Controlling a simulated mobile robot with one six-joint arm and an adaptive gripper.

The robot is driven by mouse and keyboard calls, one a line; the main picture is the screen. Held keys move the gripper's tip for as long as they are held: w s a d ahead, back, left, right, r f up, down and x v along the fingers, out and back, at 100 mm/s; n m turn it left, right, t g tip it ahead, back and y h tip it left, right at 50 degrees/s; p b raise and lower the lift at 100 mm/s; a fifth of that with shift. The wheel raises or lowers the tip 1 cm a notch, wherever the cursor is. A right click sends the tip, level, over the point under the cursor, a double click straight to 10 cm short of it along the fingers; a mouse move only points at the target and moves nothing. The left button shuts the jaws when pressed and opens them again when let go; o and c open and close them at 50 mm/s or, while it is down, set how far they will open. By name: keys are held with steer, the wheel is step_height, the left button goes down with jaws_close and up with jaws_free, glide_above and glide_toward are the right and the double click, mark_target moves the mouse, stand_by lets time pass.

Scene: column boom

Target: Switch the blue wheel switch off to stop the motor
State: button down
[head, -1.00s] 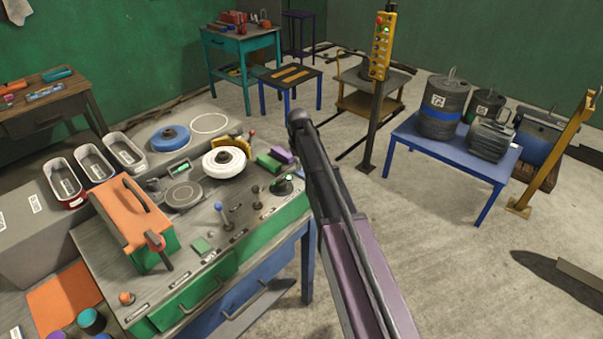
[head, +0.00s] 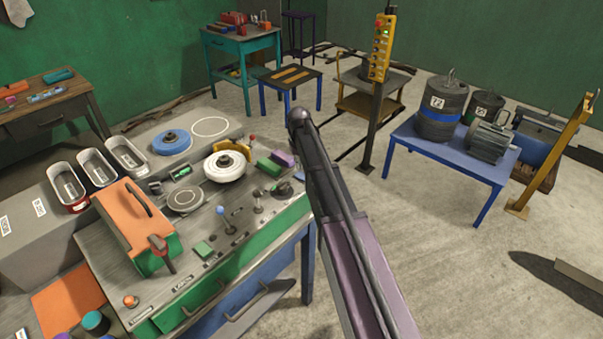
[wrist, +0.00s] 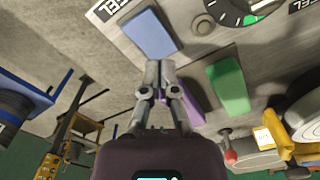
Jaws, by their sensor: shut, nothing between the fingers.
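In the wrist view my gripper (wrist: 161,95) is shut with nothing between the fingertips, above the console top. A flat blue block (wrist: 150,35) lies just beyond the fingertips; I cannot tell whether they touch. A black round dial (wrist: 235,10) with a green patch is at the top edge, beside a label ending in "EEL"; it also shows in the head view (head: 283,188). I cannot tell surely which part is the blue wheel switch. A blue wheel (head: 171,140) lies on the console in the head view. My arm hides my gripper there. A grey motor (head: 489,143) stands on a blue table.
A purple block (wrist: 186,106) is partly behind my fingers, with a green block (wrist: 228,85) beside it. A white wheel (head: 225,165), a blue-knobbed lever (head: 220,210) and an orange box (head: 137,226) crowd the console. A yellow button post (head: 381,48) stands beyond.

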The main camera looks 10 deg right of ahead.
mark_target(299, 174)
steer(key=shift+r+p, duration=1.95)
steer(key=shift+r, duration=0.2)
steer(key=s+f+b, duration=0.2)
steer(key=s, duration=1.2)
steer(key=s+f+m+b, duration=0.1)
steer(key=s+f+b, duration=0.1)
steer(key=s, duration=1.3)
steer(key=shift+a+f+b, duration=0.15)
steer(key=shift+f+b, duration=0.25)
